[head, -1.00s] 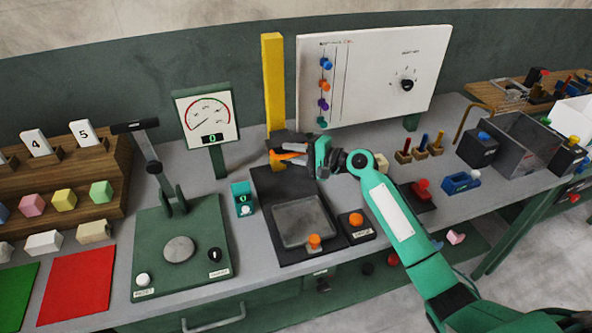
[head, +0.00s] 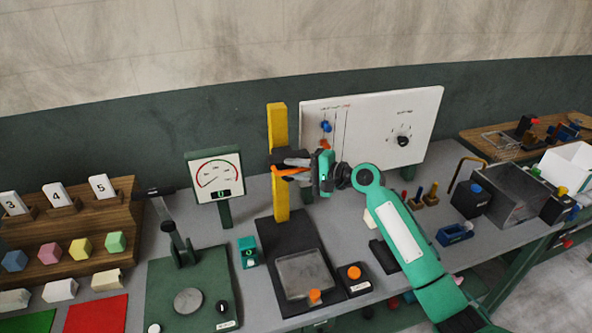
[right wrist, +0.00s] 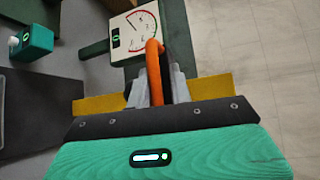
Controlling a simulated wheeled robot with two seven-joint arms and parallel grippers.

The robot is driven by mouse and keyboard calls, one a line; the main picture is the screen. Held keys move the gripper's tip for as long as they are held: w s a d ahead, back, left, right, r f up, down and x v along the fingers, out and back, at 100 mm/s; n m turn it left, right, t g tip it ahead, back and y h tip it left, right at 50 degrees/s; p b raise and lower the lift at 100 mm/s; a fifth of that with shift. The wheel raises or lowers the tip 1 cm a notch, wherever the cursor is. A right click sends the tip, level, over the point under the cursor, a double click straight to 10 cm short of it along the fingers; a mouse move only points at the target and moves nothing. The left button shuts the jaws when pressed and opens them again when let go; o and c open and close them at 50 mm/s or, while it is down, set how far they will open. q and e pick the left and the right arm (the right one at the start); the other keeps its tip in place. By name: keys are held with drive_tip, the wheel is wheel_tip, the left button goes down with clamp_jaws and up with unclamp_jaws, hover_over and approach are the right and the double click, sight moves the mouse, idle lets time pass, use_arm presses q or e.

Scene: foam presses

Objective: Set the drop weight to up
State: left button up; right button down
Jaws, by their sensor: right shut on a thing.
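The drop weight (head: 286,156) is a dark block on the yellow upright post (head: 278,117), roughly halfway up it. Bare yellow post shows below the weight, above the dark press base (head: 275,235). My right gripper (head: 300,169) is shut on the weight's orange handle (head: 283,172), beside the post. In the right wrist view the orange handle (right wrist: 154,65) stands between the grey fingers (right wrist: 155,88), with yellow post showing on both sides. The fingers partly hide the weight. My left gripper is in neither view.
A white board (head: 372,120) with coloured knobs and a dial stands behind my right arm. A gauge (head: 214,180) stands left of the post. An orange button box (head: 354,279) and a green lever press (head: 165,285) are nearby. Space above the weight along the post looks clear.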

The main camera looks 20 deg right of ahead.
drive_tip(key=shift+w+d+r, duration=0.1)
drive_tip(key=shift+r, duration=0.5)
drive_tip(key=c, duration=1.6)
unclamp_jaws()
drive_tip(key=shift+o, duration=0.7)
drive_tip(key=shift+f, duration=0.1)
drive_tip(key=shift+f, duration=0.15)
drive_tip(key=shift+s+d+b, duration=0.3)
drive_tip(key=shift+s+b, duration=0.05)
drive_tip(key=shift+s, duration=0.05)
drive_tip(key=b+v, duration=0.5)
drive_tip(key=v, duration=0.8)
drive_tip(key=shift+a, duration=0.1)
